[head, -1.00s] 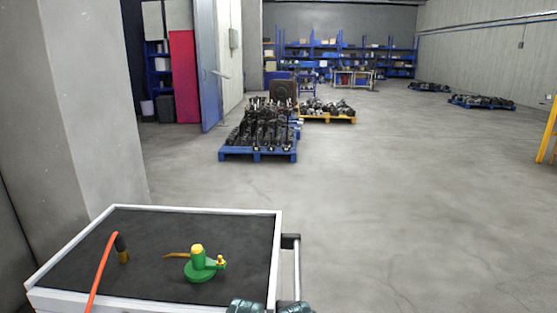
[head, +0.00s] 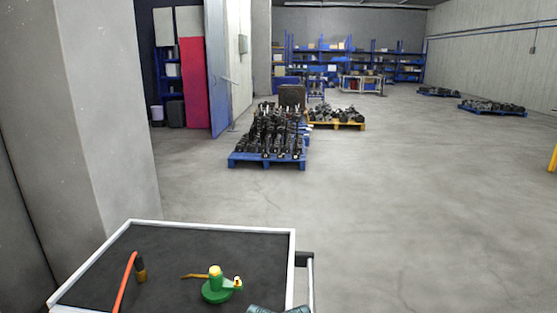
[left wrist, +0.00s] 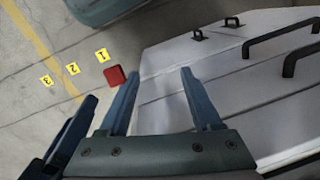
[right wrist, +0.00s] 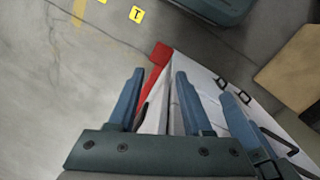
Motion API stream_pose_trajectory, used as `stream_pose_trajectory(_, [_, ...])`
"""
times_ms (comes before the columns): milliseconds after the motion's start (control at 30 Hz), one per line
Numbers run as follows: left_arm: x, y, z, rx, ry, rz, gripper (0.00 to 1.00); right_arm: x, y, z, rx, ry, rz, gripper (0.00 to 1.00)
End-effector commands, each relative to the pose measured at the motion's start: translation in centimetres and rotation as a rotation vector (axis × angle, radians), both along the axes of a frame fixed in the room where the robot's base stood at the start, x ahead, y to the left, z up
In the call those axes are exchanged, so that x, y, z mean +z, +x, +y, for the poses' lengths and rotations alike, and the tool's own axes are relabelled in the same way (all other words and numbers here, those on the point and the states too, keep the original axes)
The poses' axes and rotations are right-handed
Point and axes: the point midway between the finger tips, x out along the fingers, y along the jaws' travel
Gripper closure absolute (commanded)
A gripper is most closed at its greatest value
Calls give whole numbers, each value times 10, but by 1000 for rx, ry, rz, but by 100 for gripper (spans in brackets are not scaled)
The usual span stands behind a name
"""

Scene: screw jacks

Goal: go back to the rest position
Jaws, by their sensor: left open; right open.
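In the head view a green screw jack (head: 216,290) with a yellow top and a small yellow fitting stands on the dark top of a white-rimmed cart (head: 205,229). A yellow-brown bar (head: 194,276) lies beside it. An orange curved piece (head: 125,284) runs up to a dark and brass cylinder (head: 140,270) left of the jack. My left gripper (left wrist: 158,75) is open and empty in its wrist view. My right gripper (right wrist: 159,76) is open and empty in its wrist view. Only a teal part of mine shows at the head view's bottom edge.
A concrete pillar (head: 85,130) stands left, close to the cart. A blue pallet (head: 265,160) with black parts stands ahead. Open floor (head: 420,200) lies right. The left wrist view shows white drawers with black handles, a red block (left wrist: 115,76) and yellow number markers (left wrist: 72,69).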

Motion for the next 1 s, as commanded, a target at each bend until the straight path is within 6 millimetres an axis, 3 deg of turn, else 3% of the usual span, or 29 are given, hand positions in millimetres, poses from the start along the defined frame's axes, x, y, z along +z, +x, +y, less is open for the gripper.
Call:
stream_pose_trajectory(33, [25,0,0,0,0,0,35,25,0,0,0,0,0,50])
stream_pose_trajectory(600, [208,0,0,1,0,0,35,208,0,0,0,0,0,50])
stream_pose_trajectory(800, [251,0,0,1,-1,0,35,251,0,0,0,0,0,50])
stream_pose_trajectory(1000, [267,0,0,1,-1,0,35,267,0,0,-1,0,0,50])
